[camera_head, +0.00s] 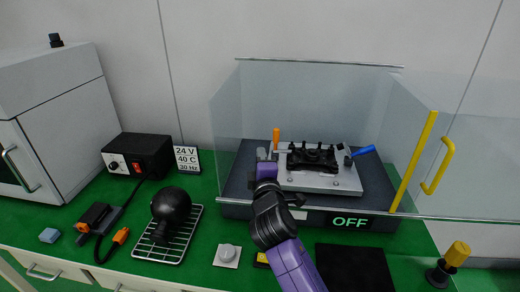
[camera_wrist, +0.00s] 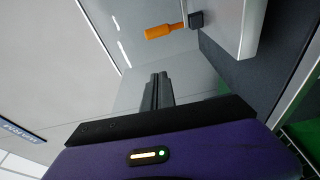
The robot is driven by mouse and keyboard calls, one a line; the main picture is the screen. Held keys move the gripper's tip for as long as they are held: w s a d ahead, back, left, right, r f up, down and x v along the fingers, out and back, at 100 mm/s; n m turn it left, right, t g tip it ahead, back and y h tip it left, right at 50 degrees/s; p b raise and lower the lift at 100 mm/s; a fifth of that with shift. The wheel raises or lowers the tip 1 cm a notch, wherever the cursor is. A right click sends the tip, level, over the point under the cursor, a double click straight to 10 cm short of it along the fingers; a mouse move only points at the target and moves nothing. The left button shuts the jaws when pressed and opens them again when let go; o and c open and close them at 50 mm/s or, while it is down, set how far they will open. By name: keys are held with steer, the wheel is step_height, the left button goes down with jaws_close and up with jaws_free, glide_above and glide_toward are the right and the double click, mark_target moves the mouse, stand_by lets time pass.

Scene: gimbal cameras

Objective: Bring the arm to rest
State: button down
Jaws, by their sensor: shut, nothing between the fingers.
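My arm reaches up from the bottom of the head view, with purple links and a black joint. My gripper (camera_head: 263,154) is at the left front corner of the metal plate (camera_head: 318,182), within the clear-walled enclosure (camera_head: 228,125) in the picture. Its exact depth there is hard to tell. In the wrist view the dark fingers (camera_wrist: 157,90) are together with nothing between them. An orange handle (camera_wrist: 163,31) stands beyond the fingers, apart from them; it also shows in the head view (camera_head: 276,137).
A black part (camera_head: 312,157) sits on the plate, with a blue handle (camera_head: 363,151) at right. The enclosure's yellow-edged door (camera_head: 413,162) is at right. An "OFF" display (camera_head: 350,221) is on the base front. A black ball-shaped tool (camera_head: 171,205) rests on a wire rack (camera_head: 186,245) at left.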

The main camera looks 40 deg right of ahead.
steer(key=shift+v, duration=0.8)
steer(key=s+a+f+m+t+y, duration=0.2)
steer(key=s+a+m+y, duration=0.1)
steer(key=s+a, duration=0.3)
steer(key=s+a+f+m+t+y, duration=0.1)
steer(key=s+a+m+t+y, duration=0.2)
steer(key=a, duration=0.6)
steer(key=s+a+f+m+g+y, duration=0.1)
steer(key=s+a+f, duration=0.1)
steer(key=s, duration=0.8)
steer(key=s+a+f+m+g+y, duration=0.1)
steer(key=s+a, duration=0.3)
steer(key=s, duration=0.6)
steer(key=s+a+f+m+g+y, duration=0.1)
steer(key=s+a+f+g+y, duration=0.1)
steer(key=s, duration=0.8)
steer(key=shift+s+a+f+m+y, duration=0.3)
steer(key=shift+a+f+y, duration=0.15)
steer(key=shift+f+y, duration=0.4)
steer(key=shift+f, duration=0.15)
